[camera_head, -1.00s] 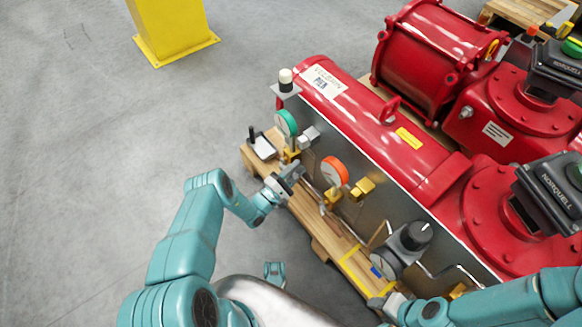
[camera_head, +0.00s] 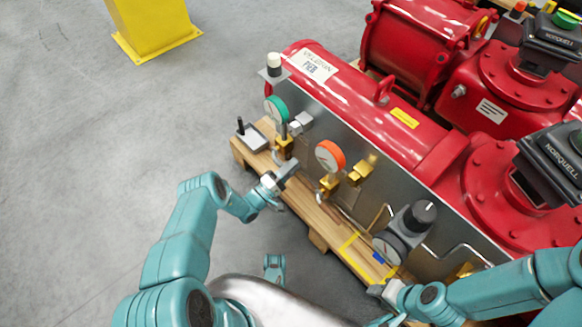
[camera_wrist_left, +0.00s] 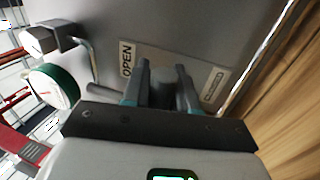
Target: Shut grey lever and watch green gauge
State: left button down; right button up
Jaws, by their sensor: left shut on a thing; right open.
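The green-rimmed gauge (camera_head: 276,109) stands at the left end of the red actuator's panel in the head view, its dial turned partly away. It also shows at the left of the left wrist view (camera_wrist_left: 55,86), its reading too small to tell. My left gripper (camera_head: 287,171) is below the green gauge, in front of the panel. In the left wrist view its fingers (camera_wrist_left: 161,82) are shut on a grey rounded piece, the grey lever (camera_wrist_left: 162,92), beside a plate marked OPEN (camera_wrist_left: 125,58). The head view hides the lever. My right gripper (camera_head: 380,292) is open, low near the pallet's front edge.
An orange-rimmed gauge (camera_head: 330,156) with brass fittings is right of my left gripper. A black knob and gauge (camera_head: 413,217) sit further right. The wooden pallet (camera_head: 325,222) runs below. A yellow post (camera_head: 150,22) stands far back. Open floor lies left.

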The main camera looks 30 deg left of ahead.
pick_arm(q)
jog(key=shift+f, duration=0.1)
jog(key=c, duration=1)
grip_release()
jog(key=shift+s+a+f, duration=0.1)
jog(key=shift+s+a, duration=0.1)
jog(key=shift+s, duration=0.15)
jog(key=p+v, duration=0.2)
jog(key=v, duration=1.3)
jog(key=shift+s+p, duration=0.3)
